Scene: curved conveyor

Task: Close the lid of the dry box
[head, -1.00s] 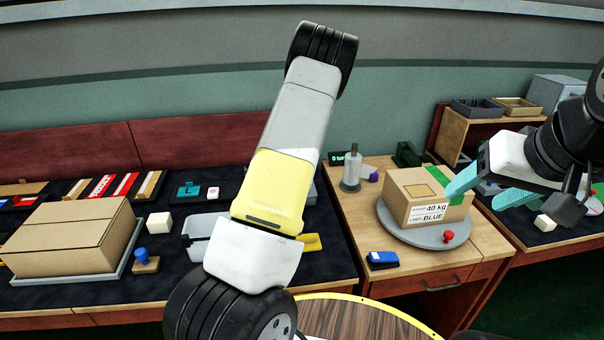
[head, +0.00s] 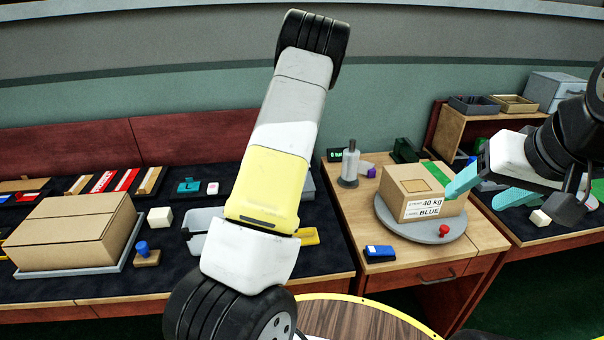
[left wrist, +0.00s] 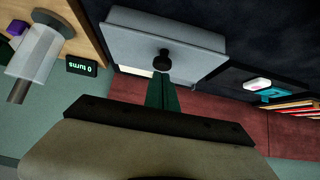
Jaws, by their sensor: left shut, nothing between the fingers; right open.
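The dry box appears to be the light grey box (left wrist: 165,40) with a black round knob (left wrist: 163,60) in the left wrist view. In the head view only a grey sliver (head: 307,185) of it seems to show behind my left arm. I cannot tell how far its lid stands open. My left gripper (left wrist: 162,80) has its dark green fingers shut and empty, with the tips close to the knob; contact is unclear. My left arm hides this gripper in the head view. My right gripper (head: 488,190) is open, with teal fingers, beside the labelled carton (head: 408,190).
The carton stands on a round grey turntable (head: 430,231). A grey bottle (head: 349,165) and a turns display (left wrist: 82,67) stand near the dry box. A large cardboard box (head: 70,235), a pale bin (head: 200,220) and a stamp (head: 145,255) are on the left table.

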